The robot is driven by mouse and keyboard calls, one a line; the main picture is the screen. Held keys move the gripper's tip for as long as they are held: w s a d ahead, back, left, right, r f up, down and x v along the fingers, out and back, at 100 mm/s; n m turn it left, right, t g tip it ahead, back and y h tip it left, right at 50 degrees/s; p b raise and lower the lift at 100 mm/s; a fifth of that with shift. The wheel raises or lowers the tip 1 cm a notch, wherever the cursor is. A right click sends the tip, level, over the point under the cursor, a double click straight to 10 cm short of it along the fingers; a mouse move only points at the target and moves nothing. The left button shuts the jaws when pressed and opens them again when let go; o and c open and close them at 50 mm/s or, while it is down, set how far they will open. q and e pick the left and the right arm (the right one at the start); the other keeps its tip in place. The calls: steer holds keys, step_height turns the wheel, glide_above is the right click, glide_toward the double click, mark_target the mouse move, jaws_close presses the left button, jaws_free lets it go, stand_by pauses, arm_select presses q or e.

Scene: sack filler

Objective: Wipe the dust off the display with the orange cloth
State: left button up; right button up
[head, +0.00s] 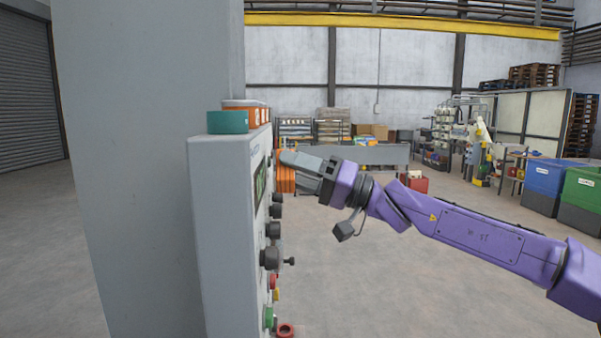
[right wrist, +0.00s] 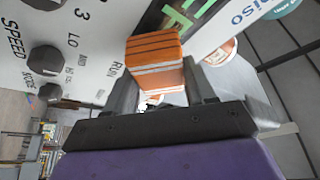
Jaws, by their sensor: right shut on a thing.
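The display (right wrist: 187,18) is a dark screen with green characters on the pale control panel. In the head view the display (head: 261,184) shows very obliquely on the cabinet's right face. My right gripper (head: 288,160) is level with its upper part, pointing left at the panel. In the right wrist view it is shut on the orange cloth (right wrist: 154,50), a folded pad with dark stripes and a pale band. The cloth's far end overlaps the panel just below the display; I cannot tell whether it touches. Dust cannot be made out. My left gripper is out of view.
Black knobs (head: 272,257) and red and green buttons stick out below the display. Open floor lies to the right; blue and green bins (head: 545,185) stand far off.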

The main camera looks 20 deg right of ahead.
steer(key=shift+w+a+f+b, duration=0.1)
steer(key=shift+w+a+b, duration=0.1)
steer(key=shift+a+b, duration=0.3)
steer(key=shift+w+a+b, duration=0.15)
steer(key=shift+a+b, duration=0.2)
steer(key=shift+a, duration=0.15)
stand_by(0.4)
